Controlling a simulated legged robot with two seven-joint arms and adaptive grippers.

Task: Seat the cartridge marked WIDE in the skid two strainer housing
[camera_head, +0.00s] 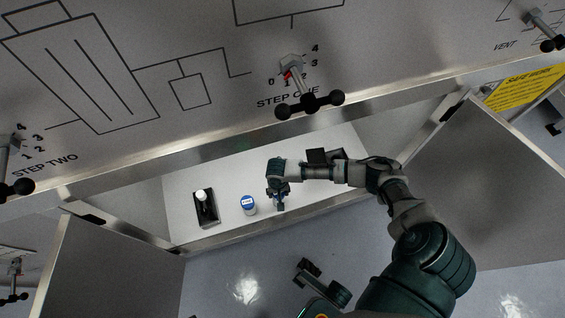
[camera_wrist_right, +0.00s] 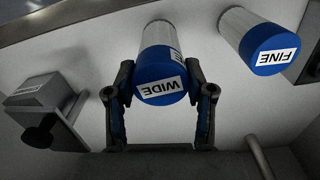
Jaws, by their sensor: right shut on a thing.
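The cartridge marked WIDE (camera_wrist_right: 162,80) has a blue cap and a pale body. It sits between the two fingers of my right gripper (camera_wrist_right: 160,112), which is shut on it. In the head view my right gripper (camera_head: 279,198) is over the white shelf, and mostly hides the WIDE cartridge. I cannot tell whether it is clear of the shelf. A second blue-capped cartridge, marked FINE (camera_wrist_right: 270,45), stands apart to the right in the wrist view and just left of my gripper in the head view (camera_head: 248,205). My left gripper is not in view. I cannot identify the strainer housing.
A black holder with a white-topped item (camera_head: 205,207) stands at the left of the shelf (camera_head: 225,180). A dark box (camera_head: 325,156) lies right of my gripper. A metal lip (camera_head: 290,218) borders the shelf front. Open doors (camera_head: 110,265) flank it; the valve panel (camera_head: 180,80) is above.

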